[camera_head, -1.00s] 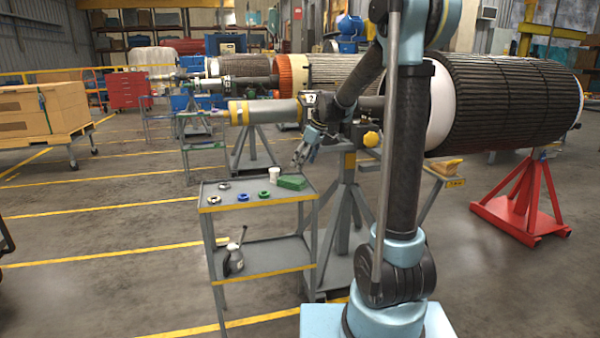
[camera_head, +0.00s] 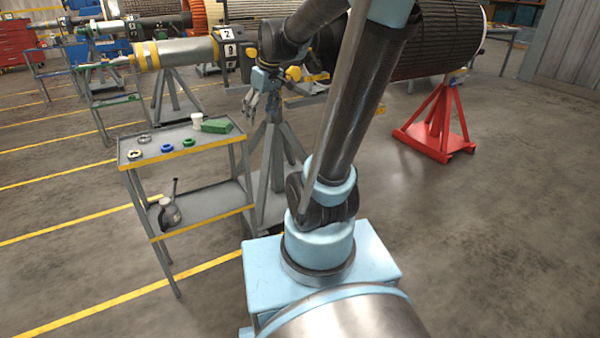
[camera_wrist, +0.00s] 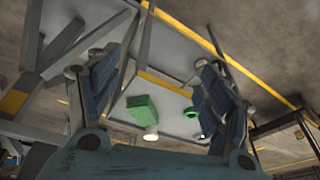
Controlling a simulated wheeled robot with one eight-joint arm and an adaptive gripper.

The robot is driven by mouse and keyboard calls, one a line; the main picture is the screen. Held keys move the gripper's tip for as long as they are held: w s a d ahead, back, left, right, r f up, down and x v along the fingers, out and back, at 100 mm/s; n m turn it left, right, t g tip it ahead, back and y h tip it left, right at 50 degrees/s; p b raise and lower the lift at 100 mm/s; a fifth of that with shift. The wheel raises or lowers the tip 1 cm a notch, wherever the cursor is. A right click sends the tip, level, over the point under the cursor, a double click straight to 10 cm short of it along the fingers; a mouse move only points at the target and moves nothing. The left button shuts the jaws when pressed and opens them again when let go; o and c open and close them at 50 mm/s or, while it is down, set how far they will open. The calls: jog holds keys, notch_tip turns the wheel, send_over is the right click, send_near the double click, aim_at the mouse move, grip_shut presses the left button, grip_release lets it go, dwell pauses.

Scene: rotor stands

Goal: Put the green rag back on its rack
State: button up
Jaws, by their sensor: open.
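The green rag (camera_head: 217,125) lies as a folded block on the top shelf of a grey cart (camera_head: 190,161) with yellow edges. It also shows in the wrist view (camera_wrist: 139,115), seen between my fingers. My gripper (camera_head: 251,106) is open and empty, up and to the right of the rag, apart from it. In the wrist view its two fingers (camera_wrist: 158,92) stand wide apart with the cart beyond them. I cannot tell which thing is the rag's rack.
A white cup (camera_head: 197,119) stands beside the rag. Several rings, among them a blue one (camera_head: 167,148) and a green one (camera_head: 189,142), lie on the same shelf. An oil can (camera_head: 168,212) stands on the lower shelf. A red stand (camera_head: 438,125) is at right; floor around it is open.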

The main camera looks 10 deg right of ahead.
jog(key=s+d+f+m, duration=0.2)
jog(key=s+f, duration=0.2)
jog(key=s, duration=0.2)
jog(key=s+d+f+m+h, duration=0.1)
jog(key=s+d+f+m, duration=0.1)
jog(key=s, duration=0.5)
jog(key=s+d+f+m+h, duration=0.1)
jog(key=s+d+f+m, duration=0.1)
jog(key=s+d+f, duration=0.2)
jog(key=s+f, duration=0.2)
jog(key=s, duration=0.1)
jog(key=shift+d+m, duration=0.2)
jog(key=shift+m, duration=0.2)
jog(key=shift+w+f, duration=0.15)
jog(key=shift+w, duration=0.25)
